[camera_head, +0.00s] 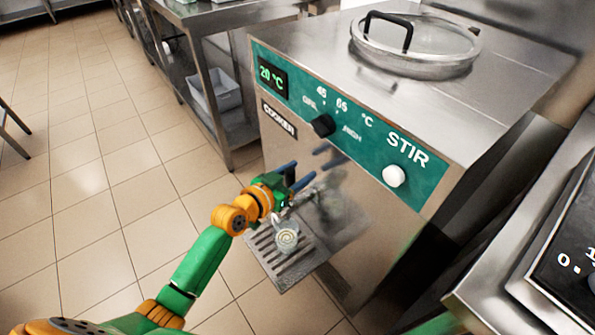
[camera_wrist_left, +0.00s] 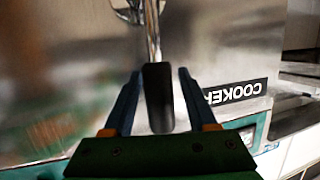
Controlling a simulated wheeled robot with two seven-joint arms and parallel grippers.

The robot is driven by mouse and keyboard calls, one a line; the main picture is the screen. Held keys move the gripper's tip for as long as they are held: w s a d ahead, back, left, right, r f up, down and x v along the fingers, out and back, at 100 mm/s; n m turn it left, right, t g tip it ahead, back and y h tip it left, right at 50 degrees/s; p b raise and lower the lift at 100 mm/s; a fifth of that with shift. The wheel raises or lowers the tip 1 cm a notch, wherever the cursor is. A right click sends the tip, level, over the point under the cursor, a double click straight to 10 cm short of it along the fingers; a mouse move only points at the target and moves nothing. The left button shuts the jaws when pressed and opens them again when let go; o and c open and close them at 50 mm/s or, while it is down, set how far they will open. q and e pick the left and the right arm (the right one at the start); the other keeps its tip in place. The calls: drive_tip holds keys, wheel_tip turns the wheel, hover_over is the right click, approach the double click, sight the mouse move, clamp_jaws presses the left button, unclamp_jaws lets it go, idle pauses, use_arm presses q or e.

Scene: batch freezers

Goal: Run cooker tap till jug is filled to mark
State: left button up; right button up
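The cooker (camera_head: 345,215) is a steel cabinet with a green panel reading 20 °C. A small clear jug (camera_head: 287,238) stands on the slotted drip tray (camera_head: 268,262) at its front; something pale and round shows inside, but its fill mark and level are too small to read. My left gripper (camera_head: 299,176) is above the jug, at the cooker's front. In the left wrist view the black tap handle (camera_wrist_left: 157,98) on its metal stem lies between the fingers of my left gripper (camera_wrist_left: 159,74), with a gap on both sides. My right gripper is out of view.
A glass-lidded opening (camera_head: 415,45) is on the cooker's top. The panel has a black knob (camera_head: 323,125) and a white STIR button (camera_head: 394,176). A steel table (camera_head: 215,20) stands behind left; a scale-like display (camera_head: 575,265) is at right.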

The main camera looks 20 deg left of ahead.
sight(286, 177)
use_arm(q)
drive_tip(key=p+v, duration=0.1)
drive_tip(key=v, duration=0.6)
drive_tip(key=shift+s, duration=0.1)
idle(0.7)
wheel_tip(286, 177, down, 2)
drive_tip(key=t+b, duration=0.1)
drive_tip(key=b, duration=0.5)
drive_tip(key=shift+h+b, duration=0.3)
drive_tip(key=shift+r+t+b, duration=0.4)
drive_tip(key=shift+t+b, duration=0.3)
drive_tip(key=shift+b, duration=0.3)
drive_tip(key=shift+w+d+r+h+p, duration=0.15)
drive_tip(key=shift+w+r+p, duration=0.1)
drive_tip(key=shift+w+r, duration=0.25)
drive_tip(key=shift+w+d+r+h+p, duration=0.15)
drive_tip(key=shift+w+r+p, duration=0.05)
drive_tip(key=shift+w+r, duration=0.25)
drive_tip(key=x, duration=0.5)
drive_tip(key=shift+f, duration=0.1)
clamp_jaws()
